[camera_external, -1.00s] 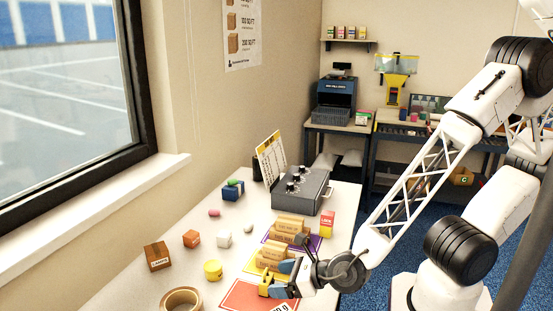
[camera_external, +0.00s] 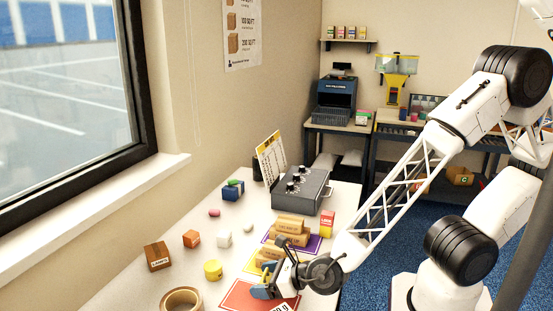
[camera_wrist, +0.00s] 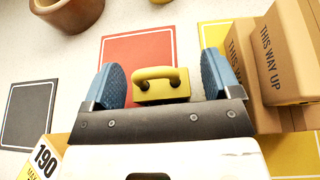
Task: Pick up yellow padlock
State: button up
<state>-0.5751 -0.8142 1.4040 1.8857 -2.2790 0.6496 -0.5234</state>
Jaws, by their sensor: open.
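The yellow padlock (camera_wrist: 160,91) shows in the wrist view, with its rounded shackle towards the camera. It lies between the two blue fingers of my gripper (camera_wrist: 159,76), with a gap on each side. My gripper is open and not closed on it. In the external view my gripper (camera_external: 267,281) is low over the near part of the table, at the red mat (camera_external: 238,296). The padlock is mostly hidden there by the gripper.
Stacked cartons (camera_wrist: 285,60) stand close to the right finger in the wrist view. The red mat (camera_wrist: 138,50) lies beyond the padlock, a black mat (camera_wrist: 28,112) to the left.

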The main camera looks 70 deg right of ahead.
dwell(0.5)
jog(key=c, duration=1.2)
jog(key=shift+r, duration=0.2)
jog(key=shift+r, duration=0.85)
jog(key=shift+s+r, duration=0.1)
jog(key=shift+r, duration=0.7)
jog(key=s+d, duration=0.2)
jog(key=s, duration=0.2)
jog(key=s+d+r, duration=0.1)
jog(key=s+d, duration=0.1)
jog(key=s, duration=0.3)
jog(key=s+d, duration=0.2)
jog(key=s, duration=0.3)
jog(key=shift+s+d+r, duration=0.2)
